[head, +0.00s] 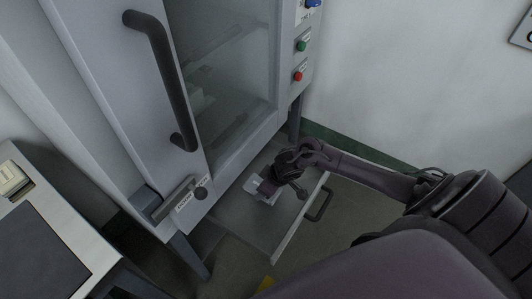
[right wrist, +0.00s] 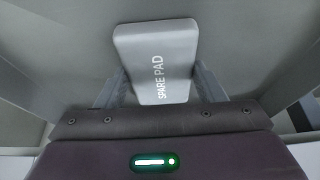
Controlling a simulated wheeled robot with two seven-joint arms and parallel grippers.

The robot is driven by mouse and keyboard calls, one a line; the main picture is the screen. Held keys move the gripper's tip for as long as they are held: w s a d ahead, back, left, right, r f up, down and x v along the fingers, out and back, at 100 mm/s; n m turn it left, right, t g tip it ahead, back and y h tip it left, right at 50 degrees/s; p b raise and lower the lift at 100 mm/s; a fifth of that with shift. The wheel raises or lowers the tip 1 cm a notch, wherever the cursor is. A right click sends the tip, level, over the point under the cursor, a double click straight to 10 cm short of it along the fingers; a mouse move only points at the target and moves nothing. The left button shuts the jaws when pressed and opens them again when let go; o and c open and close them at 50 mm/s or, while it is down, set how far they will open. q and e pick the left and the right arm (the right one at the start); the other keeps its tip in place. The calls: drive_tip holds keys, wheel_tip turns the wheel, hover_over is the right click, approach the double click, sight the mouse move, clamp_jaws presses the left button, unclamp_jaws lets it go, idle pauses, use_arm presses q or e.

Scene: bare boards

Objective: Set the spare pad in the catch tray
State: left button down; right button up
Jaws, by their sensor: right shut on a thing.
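The light grey spare pad (right wrist: 156,62), lettered SPARE PAD, sits between the two fingers of my right gripper (right wrist: 157,88) in the right wrist view. In the head view the pad (head: 253,184) shows pale under my right gripper (head: 266,188), which is shut on it. Both are over the catch tray (head: 284,246), a flat grey tray pulled out below the cabinet. I cannot tell whether the pad touches the tray floor. The gripper hides part of the pad in the head view. My left gripper is out of view.
A cabinet with a glazed door and dark bar handle (head: 165,80) stands above the tray. Green (head: 302,46) and red (head: 298,76) buttons are on its right side. The tray's front has a dark handle (head: 320,205). A table (head: 50,250) is at lower left.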

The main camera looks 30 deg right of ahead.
drive_tip(key=o, duration=1)
drive_tip(key=shift+s+d+r, duration=0.1)
drive_tip(key=shift+r, duration=0.3)
drive_tip(key=p+v, duration=0.2)
drive_tip(key=v, duration=0.5)
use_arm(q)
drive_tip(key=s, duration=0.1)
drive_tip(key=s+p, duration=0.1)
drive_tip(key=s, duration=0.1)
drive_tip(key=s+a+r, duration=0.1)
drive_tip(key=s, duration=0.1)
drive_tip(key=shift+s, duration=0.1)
use_arm(e)
drive_tip(key=v, duration=0.4)
drive_tip(key=shift+s+r, duration=0.1)
drive_tip(key=shift+s, duration=0.1)
